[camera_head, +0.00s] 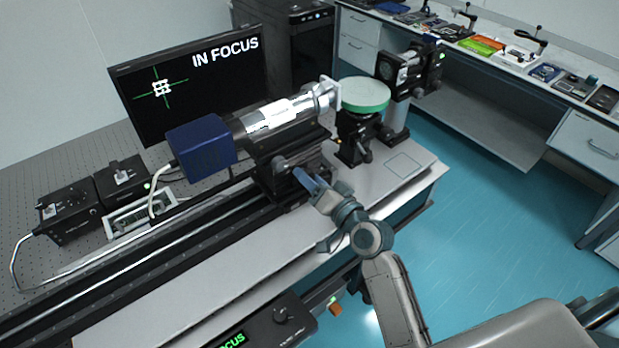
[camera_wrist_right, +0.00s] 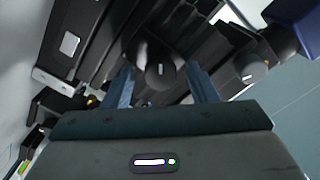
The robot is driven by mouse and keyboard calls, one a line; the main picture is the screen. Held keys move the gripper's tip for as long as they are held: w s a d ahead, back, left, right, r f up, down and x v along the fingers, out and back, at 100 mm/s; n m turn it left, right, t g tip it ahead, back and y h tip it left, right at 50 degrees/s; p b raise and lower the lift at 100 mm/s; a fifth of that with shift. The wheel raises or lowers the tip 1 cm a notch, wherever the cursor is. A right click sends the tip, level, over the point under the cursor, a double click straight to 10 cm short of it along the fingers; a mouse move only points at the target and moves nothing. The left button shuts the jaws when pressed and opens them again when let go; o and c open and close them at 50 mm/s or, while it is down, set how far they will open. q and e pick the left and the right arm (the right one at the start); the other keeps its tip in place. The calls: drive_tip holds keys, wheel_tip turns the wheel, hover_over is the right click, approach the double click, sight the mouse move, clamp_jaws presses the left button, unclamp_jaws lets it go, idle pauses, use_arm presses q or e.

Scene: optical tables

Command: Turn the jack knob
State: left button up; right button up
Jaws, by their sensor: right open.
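A dark round knob (camera_wrist_right: 160,74) with a white mark shows in the wrist view on the underside of black hardware. My right gripper (camera_wrist_right: 162,84) is open, with one blue-grey finger on each side of this knob. I see a gap between the knob and each finger; whether the tips reach past its face is unclear. In the head view my right gripper (camera_head: 307,180) is at the front of the black mount (camera_head: 283,155) under the silver cylinder (camera_head: 285,113). The knob is hidden there. My left gripper is not in view.
A second marked knob (camera_wrist_right: 250,69) is to the right in the wrist view. A monitor (camera_head: 190,85) reads "IN FOCUS". A green-topped stand (camera_head: 364,95) is right of the mount. A control box (camera_head: 275,325) sits at the front. The light bench strip (camera_head: 190,300) is mostly clear.

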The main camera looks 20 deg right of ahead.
drive_tip(key=b+v, duration=0.2)
drive_tip(key=v, duration=0.8)
drive_tip(key=shift+r, duration=0.1)
drive_tip(key=shift+w+a+n+p, duration=0.1)
drive_tip(key=shift+w+a+n, duration=0.7)
drive_tip(key=shift+w, duration=0.95)
drive_tip(key=shift+w+a+n+p, duration=0.1)
drive_tip(key=shift+w+a+n, duration=0.45)
drive_tip(key=shift+w+n, duration=0.85)
drive_tip(key=shift+w+a+n+p, duration=0.1)
drive_tip(key=shift+w+a+n, duration=0.55)
drive_tip(key=shift+w, duration=1.45)
drive_tip(key=c, duration=1)
drive_tip(key=shift+o, duration=0.2)
